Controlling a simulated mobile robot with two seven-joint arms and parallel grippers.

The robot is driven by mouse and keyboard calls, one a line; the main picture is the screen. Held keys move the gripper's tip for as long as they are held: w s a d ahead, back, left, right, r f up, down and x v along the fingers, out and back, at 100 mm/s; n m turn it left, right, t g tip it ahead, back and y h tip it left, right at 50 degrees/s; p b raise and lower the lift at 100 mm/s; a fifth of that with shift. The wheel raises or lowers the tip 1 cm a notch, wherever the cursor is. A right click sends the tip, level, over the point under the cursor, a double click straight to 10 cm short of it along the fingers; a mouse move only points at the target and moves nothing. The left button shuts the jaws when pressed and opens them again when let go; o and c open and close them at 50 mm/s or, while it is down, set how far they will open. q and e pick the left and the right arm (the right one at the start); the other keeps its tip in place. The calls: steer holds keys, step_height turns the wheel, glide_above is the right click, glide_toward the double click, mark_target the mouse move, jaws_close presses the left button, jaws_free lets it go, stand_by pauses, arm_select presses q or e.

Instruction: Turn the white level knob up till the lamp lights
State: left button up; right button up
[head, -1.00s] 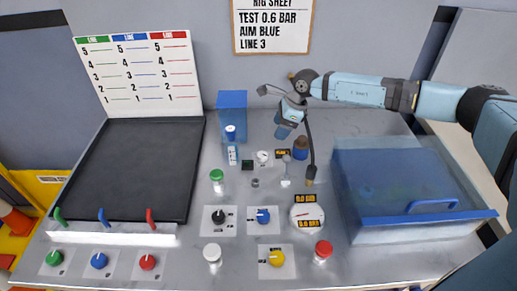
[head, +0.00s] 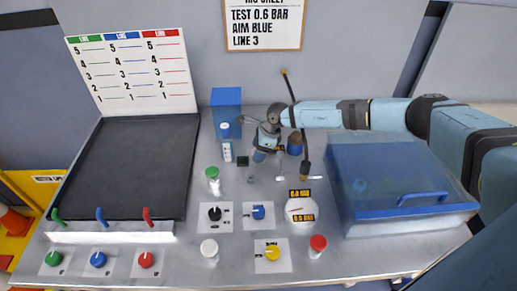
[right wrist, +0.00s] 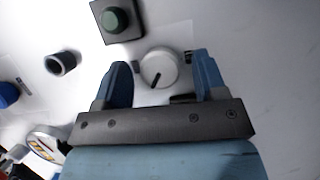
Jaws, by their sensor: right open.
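The white level knob (right wrist: 160,68) shows in the right wrist view, round with a black pointer mark aimed to the lower left. My right gripper (right wrist: 160,62) is open, with one blue finger on each side of the knob and a gap to each. I cannot tell how far the fingers reach down around it. In the head view my right gripper (head: 261,153) points down over the middle of the bench and hides the knob. A dark green dome on a black square plate (right wrist: 115,20), likely the lamp, looks unlit; it also shows in the head view (head: 243,161). My left gripper is not in view.
A blue see-through box (head: 395,170) stands on the right. A black tray (head: 130,165) lies on the left. A brown bottle (head: 294,144) and a blue block (head: 227,110) stand near the gripper. A gauge (head: 299,210) and several coloured knobs fill the front.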

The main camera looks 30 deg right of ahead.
steer(key=shift+c, duration=0.4)
steer(key=c, duration=0.8)
steer(key=shift+s+r+m+p, duration=0.1)
steer(key=shift+r+m+p, duration=0.15)
steer(key=shift+m+p, duration=0.5)
steer(key=shift+c, duration=0.2)
steer(key=shift+f+m+t+p, duration=0.1)
steer(key=shift+m+t+p, duration=0.3)
steer(key=shift+m+p, duration=0.25)
steer(key=shift+f, duration=0.1)
steer(key=shift+h, duration=0.3)
steer(key=o, duration=0.9)
